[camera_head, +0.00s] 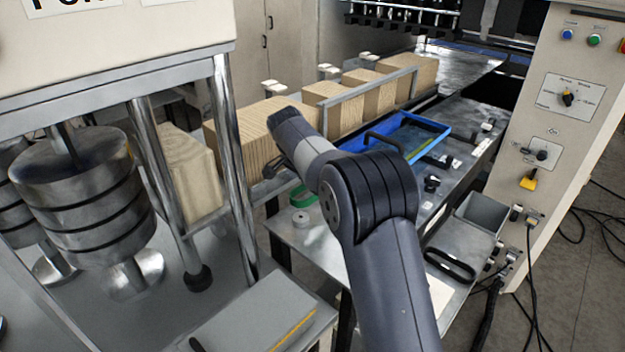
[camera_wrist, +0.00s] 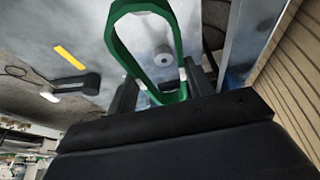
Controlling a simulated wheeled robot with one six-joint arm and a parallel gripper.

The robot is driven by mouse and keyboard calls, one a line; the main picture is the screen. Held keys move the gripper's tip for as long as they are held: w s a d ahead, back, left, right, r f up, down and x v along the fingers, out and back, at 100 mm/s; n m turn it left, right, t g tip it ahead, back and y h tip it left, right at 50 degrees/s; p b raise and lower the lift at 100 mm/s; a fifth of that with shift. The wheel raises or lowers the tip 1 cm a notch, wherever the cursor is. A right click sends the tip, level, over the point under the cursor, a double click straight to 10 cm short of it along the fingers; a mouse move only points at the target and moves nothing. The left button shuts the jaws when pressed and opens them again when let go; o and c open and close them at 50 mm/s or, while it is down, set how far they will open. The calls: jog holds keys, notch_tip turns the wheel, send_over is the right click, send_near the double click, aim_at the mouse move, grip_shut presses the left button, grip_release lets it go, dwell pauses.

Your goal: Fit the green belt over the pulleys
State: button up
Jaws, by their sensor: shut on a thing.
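The green belt (camera_wrist: 170,45) is a long closed loop in the wrist view. Its near end lies between the two dark fingers of my gripper (camera_wrist: 160,88), which is shut on it. The far end of the loop reaches the top edge of the view. A small white round piece (camera_wrist: 163,56), perhaps a pulley, shows through the loop; I cannot tell the height between them. In the head view, part of the green belt (camera_head: 303,197) shows just above the white round piece (camera_head: 300,218) on a grey bench. My arm hides most of my gripper there.
Several wooden-looking blocks (camera_head: 262,126) stand in a row behind a metal rail. A blue tray (camera_head: 433,127) lies on the bench to the right. Steel rollers (camera_head: 85,185) and posts stand at left. A control panel (camera_head: 570,97) stands at right, with cables below.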

jog(key=b, duration=0.4)
send_over(315, 212)
jog(key=shift+s+a+f, duration=0.1)
jog(key=shift+f, duration=0.85)
jog(key=shift+s+a+f, duration=0.15)
jog(key=shift+f, duration=0.8)
jog(key=shift+s+a+f, duration=0.1)
jog(key=shift+f, duration=1.25)
jog(key=shift+c, duration=0.9)
jog(key=shift+s+a+f+b, duration=0.1)
jog(key=shift+s+f+b, duration=0.15)
jog(key=shift+f+b, duration=0.25)
jog(key=o, duration=0.7)
jog(key=shift+a, duration=0.1)
jog(key=o, duration=0.5)
jog(key=shift+w+r, duration=0.15)
jog(key=shift+r, duration=0.1)
jog(key=shift+o, duration=0.2)
